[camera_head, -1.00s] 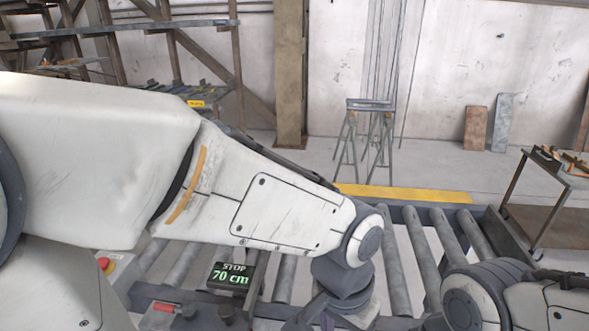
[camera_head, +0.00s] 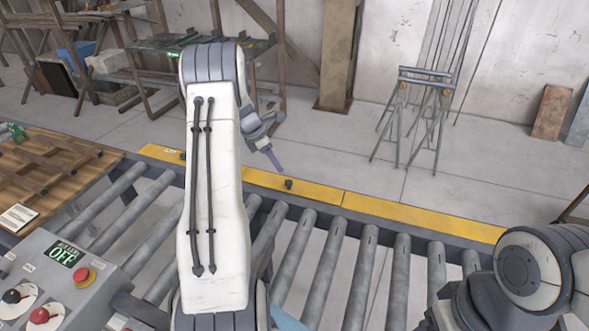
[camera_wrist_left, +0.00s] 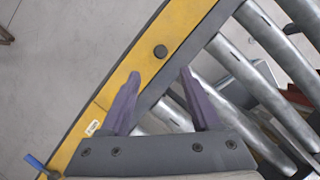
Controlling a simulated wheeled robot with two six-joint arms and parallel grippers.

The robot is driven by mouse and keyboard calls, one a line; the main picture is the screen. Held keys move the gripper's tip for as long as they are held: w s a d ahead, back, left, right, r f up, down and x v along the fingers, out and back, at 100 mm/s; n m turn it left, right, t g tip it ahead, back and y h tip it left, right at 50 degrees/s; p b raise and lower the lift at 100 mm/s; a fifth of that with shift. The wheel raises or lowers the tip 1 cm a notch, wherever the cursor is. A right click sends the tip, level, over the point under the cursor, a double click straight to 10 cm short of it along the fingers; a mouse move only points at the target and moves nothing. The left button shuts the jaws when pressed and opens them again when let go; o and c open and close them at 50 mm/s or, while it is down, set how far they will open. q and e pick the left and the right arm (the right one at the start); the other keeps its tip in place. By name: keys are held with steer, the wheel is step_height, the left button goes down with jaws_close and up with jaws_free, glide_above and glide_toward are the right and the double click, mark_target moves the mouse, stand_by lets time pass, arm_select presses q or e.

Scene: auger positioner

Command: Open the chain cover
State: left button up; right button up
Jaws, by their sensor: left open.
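The chain cover (camera_head: 318,192) is a long yellow strip lying flat along the far side of the roller conveyor. A dark round knob (camera_head: 289,184) stands on it. In the left wrist view the yellow cover (camera_wrist_left: 118,60) runs diagonally, with the knob (camera_wrist_left: 160,51) just beyond the fingertips. My left gripper (camera_head: 274,160) hangs above and a little left of the knob in the head view. In the left wrist view its purple fingers (camera_wrist_left: 160,76) are spread apart with nothing between them. My right gripper is out of view; only part of the right arm shows.
Steel rollers (camera_head: 325,254) fill the near side. A control box (camera_head: 62,280) with an OFF display and a red button stands lower left. Trestles (camera_head: 415,115) stand on the floor behind. A blue handle (camera_wrist_left: 36,164) shows in the left wrist view's corner.

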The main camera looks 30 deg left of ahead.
mark_target(289, 181)
arm_select(q)
steer(key=b+x, duration=0.8)
steer(key=x, duration=0.2)
steer(key=shift+w+d+f, duration=0.15)
steer(key=shift+w+f, duration=0.05)
steer(key=shift+r, duration=0.1)
jaws_close()
stand_by(1.0)
